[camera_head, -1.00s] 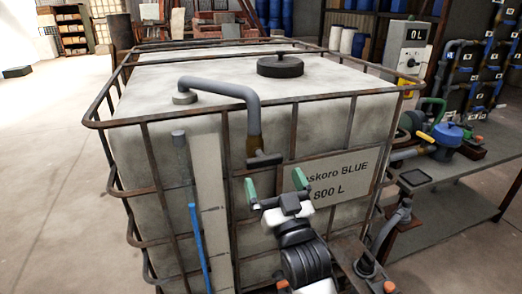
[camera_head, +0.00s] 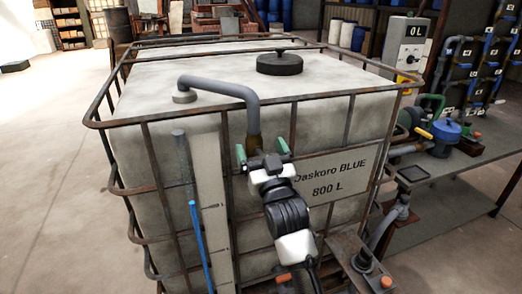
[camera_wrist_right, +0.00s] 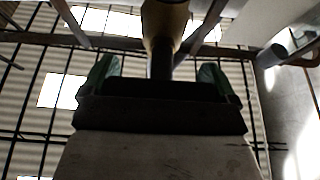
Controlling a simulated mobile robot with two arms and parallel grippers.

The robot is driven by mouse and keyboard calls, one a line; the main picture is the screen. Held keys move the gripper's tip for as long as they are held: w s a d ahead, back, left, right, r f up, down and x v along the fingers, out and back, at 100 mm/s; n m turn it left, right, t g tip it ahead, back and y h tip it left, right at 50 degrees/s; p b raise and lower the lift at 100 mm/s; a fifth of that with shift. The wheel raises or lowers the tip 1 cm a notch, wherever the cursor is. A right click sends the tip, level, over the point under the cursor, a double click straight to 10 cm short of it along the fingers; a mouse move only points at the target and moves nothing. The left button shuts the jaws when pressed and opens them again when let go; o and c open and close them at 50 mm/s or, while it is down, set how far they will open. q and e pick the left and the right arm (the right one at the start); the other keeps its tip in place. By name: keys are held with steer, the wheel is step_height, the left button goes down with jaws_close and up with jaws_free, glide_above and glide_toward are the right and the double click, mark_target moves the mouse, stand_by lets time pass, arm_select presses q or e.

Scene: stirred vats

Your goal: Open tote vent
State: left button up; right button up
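The tote (camera_head: 150,230) is a pale 800 L tank in a rusty cage. A grey vent pipe (camera_head: 222,87) rises from its top, bends over the near edge and ends in a brass-brown fitting (camera_head: 254,143). My right gripper (camera_head: 262,150), with green fingertips, is at the fitting's lower end, fingers spread apart. The dark T-handle below the fitting is mostly hidden behind the gripper. In the right wrist view the fitting (camera_wrist_right: 163,28) and a dark stem (camera_wrist_right: 162,65) come down between the green fingers (camera_wrist_right: 158,78). Contact cannot be told. My left gripper is out of view.
A black round lid (camera_head: 280,64) sits on the tote's top. Cage bars run close around the gripper. A grey bench (camera_head: 460,190) with a blue pump (camera_head: 446,132) stands to the right. The floor at left is clear.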

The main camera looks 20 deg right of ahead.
steer(key=shift+c, duration=1)
steer(key=n+y+p, duration=0.1)
steer(key=n, duration=0.1)
steer(key=n+y+p, duration=0.1)
steer(key=n+p, duration=0.1)
steer(key=n, duration=0.1)
steer(key=shift+a+r+y, duration=0.15)
steer(key=shift+a+y, duration=0.05)
steer(key=shift+y, duration=0.1)
steer(key=n+g+y+p, duration=0.1)
steer(key=n, duration=0.2)
steer(key=n+y+p, duration=0.1)
steer(key=n+p, duration=0.1)
steer(key=n+g+y+p, duration=0.1)
steer(key=n+p, duration=0.1)
steer(key=n, duration=0.1)
steer(key=shift+a+f+n+g, duration=0.2)
steer(key=shift+a+n+g, duration=0.1)
steer(key=shift+a, duration=0.05)
steer(key=shift+a+f+n+g+y+p, duration=0.2)
steer(key=shift+n+g+p, duration=0.35)
steer(key=shift+n+p, duration=0.9)
steer(key=shift+d+f+n+g+y+p, duration=0.25)
steer(key=shift+n+g+p, duration=0.35)
steer(key=shift+n+p, duration=0.9)
steer(key=shift+a+f+n+g+y+p, duration=0.1)
steer(key=shift+a+f+n+g+p, duration=0.35)
steer(key=shift+n+p, duration=1)
steer(key=shift+d+r, duration=0.1)
steer(key=shift+d, duration=0.05)
